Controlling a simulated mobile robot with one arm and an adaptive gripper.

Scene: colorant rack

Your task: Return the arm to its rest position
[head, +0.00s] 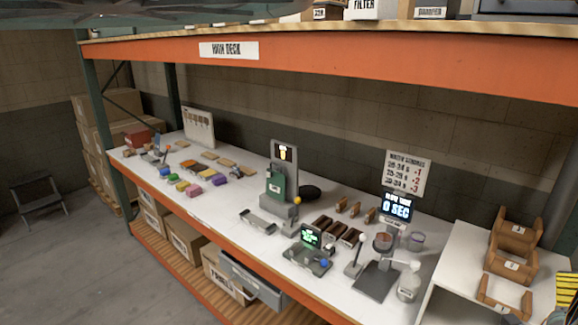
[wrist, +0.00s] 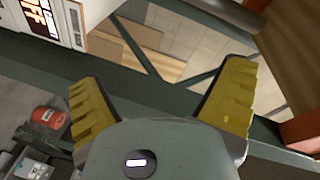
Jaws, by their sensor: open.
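My gripper (wrist: 165,100) shows in the wrist view with its two yellow ridged fingers spread wide apart. It is open and nothing is between the fingers. Behind the fingers are a dark green rack post and braces (wrist: 150,50). In the head view a piece of yellow and black (head: 566,295) shows at the lower right edge, too cut off to tell its state. The white worktop (head: 345,215) of the rack lies in front of me, and my gripper is not over its middle.
An orange beam (head: 330,65) labelled "MAIN DECK" runs above the worktop. Colored blocks (head: 193,190), a green dispenser (head: 277,185), small screens and a lever stand on it. Brown wooden holders (head: 511,262) sit on a white stand at right. The floor (head: 60,255) at left is mostly clear, with a step stool (head: 40,198).

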